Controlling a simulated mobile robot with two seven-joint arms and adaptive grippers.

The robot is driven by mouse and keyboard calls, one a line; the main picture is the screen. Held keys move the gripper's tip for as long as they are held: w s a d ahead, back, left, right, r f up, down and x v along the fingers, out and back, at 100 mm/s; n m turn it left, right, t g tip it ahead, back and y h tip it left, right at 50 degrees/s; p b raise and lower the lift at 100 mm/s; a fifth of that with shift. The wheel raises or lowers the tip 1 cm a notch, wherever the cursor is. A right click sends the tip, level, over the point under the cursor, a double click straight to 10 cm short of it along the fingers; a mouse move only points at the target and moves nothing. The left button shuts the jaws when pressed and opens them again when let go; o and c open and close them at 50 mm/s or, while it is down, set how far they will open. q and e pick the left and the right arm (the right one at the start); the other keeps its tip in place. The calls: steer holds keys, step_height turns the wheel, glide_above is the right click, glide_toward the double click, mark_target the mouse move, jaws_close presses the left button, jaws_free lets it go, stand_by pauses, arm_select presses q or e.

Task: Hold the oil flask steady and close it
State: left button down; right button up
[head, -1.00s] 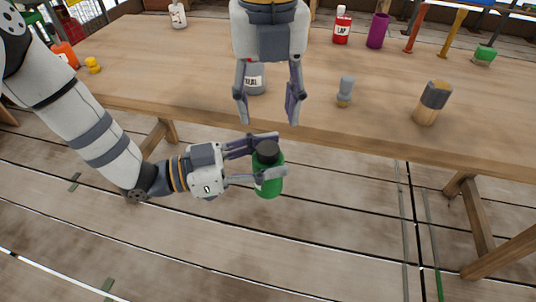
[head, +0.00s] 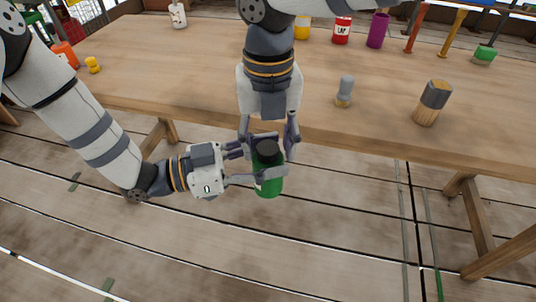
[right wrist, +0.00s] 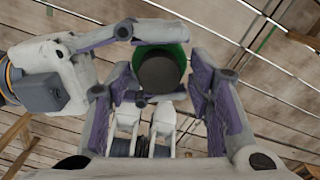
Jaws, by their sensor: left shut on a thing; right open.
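The oil flask (head: 268,185) is a green bottle with a black cap (head: 266,149) on its top. My left gripper (head: 268,172) is shut around its upper body and holds it upright in the air in front of the table. My right gripper (head: 268,152) points down from above, its open fingers on either side of the cap. In the right wrist view the dark cap (right wrist: 159,70) shows beyond the right fingertips (right wrist: 165,78), with the green flask rim (right wrist: 178,48) around it. Whether the fingers touch the cap I cannot tell.
The wooden table (head: 180,75) lies just behind the flask. On it stand a grey-topped peg (head: 345,91), a wooden cylinder with a dark band (head: 432,103), a red bottle (head: 341,30) and a purple cup (head: 377,30). Floor space in front is clear.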

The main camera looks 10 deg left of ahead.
jaws_close()
steer(key=shift+o, duration=0.3)
jaws_free()
steer(key=shift+r, duration=2.3)
steer(key=shift+c, duration=0.3)
step_height(320, 180, up, 4)
steer(key=shift+f, duration=0.25)
